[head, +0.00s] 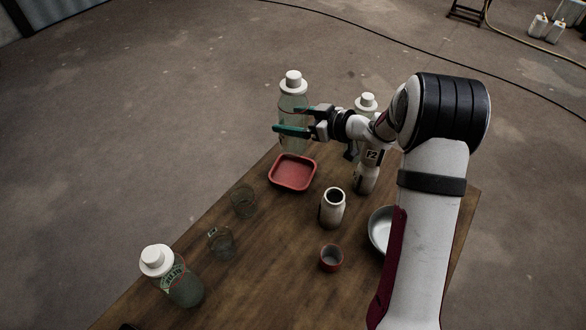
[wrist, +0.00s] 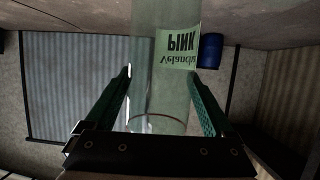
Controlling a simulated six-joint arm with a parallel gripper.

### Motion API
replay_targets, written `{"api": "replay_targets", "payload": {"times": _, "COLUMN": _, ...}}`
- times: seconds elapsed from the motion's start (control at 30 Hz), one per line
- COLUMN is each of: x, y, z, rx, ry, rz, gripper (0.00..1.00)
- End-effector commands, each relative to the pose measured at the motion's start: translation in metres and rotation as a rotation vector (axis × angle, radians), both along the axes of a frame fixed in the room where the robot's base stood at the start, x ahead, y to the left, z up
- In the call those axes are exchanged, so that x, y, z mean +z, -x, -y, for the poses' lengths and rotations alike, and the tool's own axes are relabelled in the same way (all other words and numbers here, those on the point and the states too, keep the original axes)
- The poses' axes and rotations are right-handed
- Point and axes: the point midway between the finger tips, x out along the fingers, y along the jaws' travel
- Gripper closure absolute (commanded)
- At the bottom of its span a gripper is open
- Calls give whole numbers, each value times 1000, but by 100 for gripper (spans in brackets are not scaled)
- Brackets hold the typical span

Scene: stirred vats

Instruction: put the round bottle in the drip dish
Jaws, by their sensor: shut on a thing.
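A clear round bottle (head: 292,92) with a white cap is upright in my gripper (head: 287,120), whose teal fingers are shut on it. In the wrist view the bottle (wrist: 160,95) stands between the two fingers (wrist: 165,85), with a pale green label reading "PINK". The red square dish (head: 271,176), which I take for the drip dish, lies near the table's far edge and looks empty. The bottle's base shows just beyond the dish's far rim in the head view; I cannot tell how high it is above it.
Two clear glasses (head: 243,202) (head: 222,243) and a capped bottle (head: 184,287) stand along the left edge. A cream jar (head: 332,209), a small red cup (head: 331,258) and a metal bowl (head: 377,232) are nearer. Another white-capped bottle (head: 366,103) is partly behind my arm.

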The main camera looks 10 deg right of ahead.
Motion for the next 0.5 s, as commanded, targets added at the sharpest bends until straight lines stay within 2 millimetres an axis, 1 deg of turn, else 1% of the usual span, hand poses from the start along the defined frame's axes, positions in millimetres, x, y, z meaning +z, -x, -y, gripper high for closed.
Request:
{"api": "replay_targets", "payload": {"times": 0.07, "x": -9, "y": 7, "z": -2, "rx": 25, "ry": -2, "rz": -2, "gripper": 100}}
{"api": "replay_targets", "payload": {"times": 0.13, "x": -27, "y": 10, "z": -3, "rx": 32, "ry": -3, "rz": -4, "gripper": 100}}
{"api": "replay_targets", "payload": {"times": 0.2, "x": -44, "y": 9, "z": -3, "rx": 32, "ry": -3, "rz": -2, "gripper": 100}}
{"api": "replay_targets", "payload": {"times": 0.33, "x": -66, "y": 9, "z": -3, "rx": 32, "ry": -2, "rz": 0, "gripper": 100}}
{"api": "replay_targets", "payload": {"times": 0.4, "x": -82, "y": 9, "z": -3, "rx": 32, "ry": -2, "rz": -2, "gripper": 100}}
{"api": "replay_targets", "payload": {"times": 0.5, "x": -98, "y": 9, "z": -3, "rx": 30, "ry": -1, "rz": 0, "gripper": 100}}
